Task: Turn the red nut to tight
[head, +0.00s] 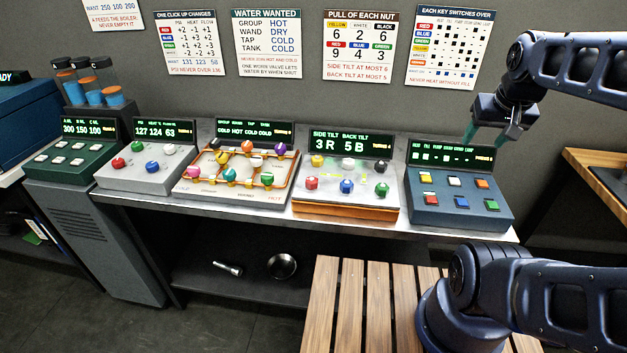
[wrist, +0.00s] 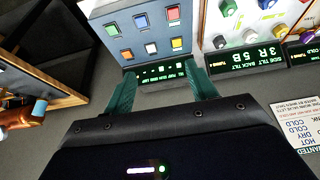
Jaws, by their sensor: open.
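The red nut (head: 311,184) is at the front left of the tilt panel (head: 345,211), beside a blue nut (head: 347,186) and a green nut (head: 382,189). Yellow, white and black nuts form the back row. The panel's display (head: 352,144) reads side tilt 3R, back tilt 5B. My gripper (head: 487,138) is open and empty, above the back of the blue switch box, right of and well apart from the red nut. In the wrist view my gripper (wrist: 160,82) shows nothing between its teal fingers. There the tilt panel (wrist: 240,22) is partly cut off and I cannot make out the red nut.
The blue switch box (head: 459,213) with several coloured keys stands right of the tilt panel. The orange-piped panel (head: 182,188) stands left of it. A wall chart (head: 359,46) lists each nut's pull, red 9. A slatted wooden surface (head: 345,310) lies in front.

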